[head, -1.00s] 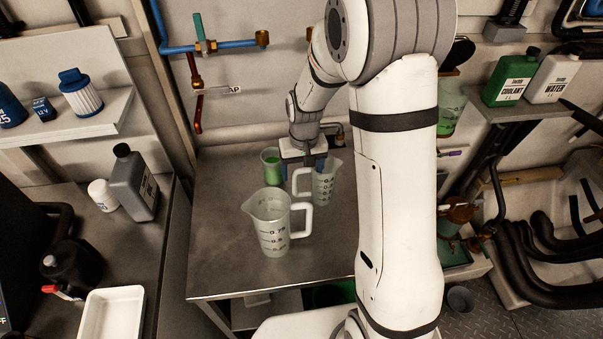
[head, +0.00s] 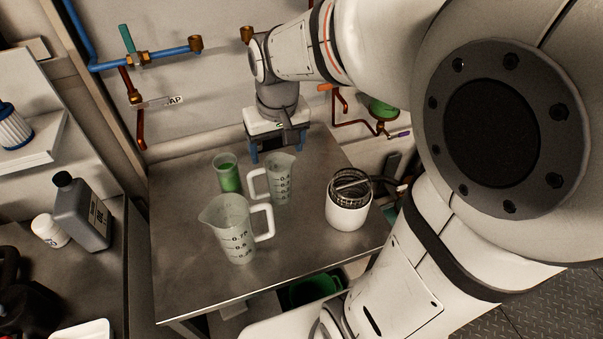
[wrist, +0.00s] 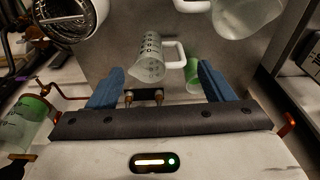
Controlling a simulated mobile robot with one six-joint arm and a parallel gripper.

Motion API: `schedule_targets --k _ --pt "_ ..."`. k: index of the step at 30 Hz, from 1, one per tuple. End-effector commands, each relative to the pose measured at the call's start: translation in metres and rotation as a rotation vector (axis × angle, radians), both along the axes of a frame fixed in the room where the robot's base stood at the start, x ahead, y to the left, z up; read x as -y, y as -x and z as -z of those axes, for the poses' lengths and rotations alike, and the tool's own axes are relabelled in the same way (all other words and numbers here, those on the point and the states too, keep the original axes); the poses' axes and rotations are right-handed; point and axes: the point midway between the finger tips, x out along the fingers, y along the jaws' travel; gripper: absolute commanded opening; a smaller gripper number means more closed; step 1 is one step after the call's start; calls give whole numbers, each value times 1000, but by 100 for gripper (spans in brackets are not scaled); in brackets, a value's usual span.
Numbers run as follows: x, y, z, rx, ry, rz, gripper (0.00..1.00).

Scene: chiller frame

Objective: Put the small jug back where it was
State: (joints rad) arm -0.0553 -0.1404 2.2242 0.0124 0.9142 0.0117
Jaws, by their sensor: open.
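The small jug (head: 281,182), clear with dark graduations, stands upright on the steel table, its handle toward the left in the head view. It also shows in the wrist view (wrist: 149,62), beyond the fingertips. A larger jug (head: 232,238) stands nearer the front edge, its handle toward the small jug. My gripper (head: 278,149) is open and empty, raised behind the small jug toward the wall. Its blue fingers are spread in the wrist view (wrist: 160,82), apart from the jug.
A cup of green liquid (head: 228,175) stands left of the small jug. A white canister with a wire top (head: 348,205) stands to its right. Pipes with a brass valve (head: 137,59) run along the wall. The table's front left is clear.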

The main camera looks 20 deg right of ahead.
Motion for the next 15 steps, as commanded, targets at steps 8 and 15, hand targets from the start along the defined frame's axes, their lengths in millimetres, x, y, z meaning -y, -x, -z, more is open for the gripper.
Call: schedule_targets --k 8,15 --pt "19 87 -15 113 9 30 74" --pt "22 112 -11 143 13 38 74"
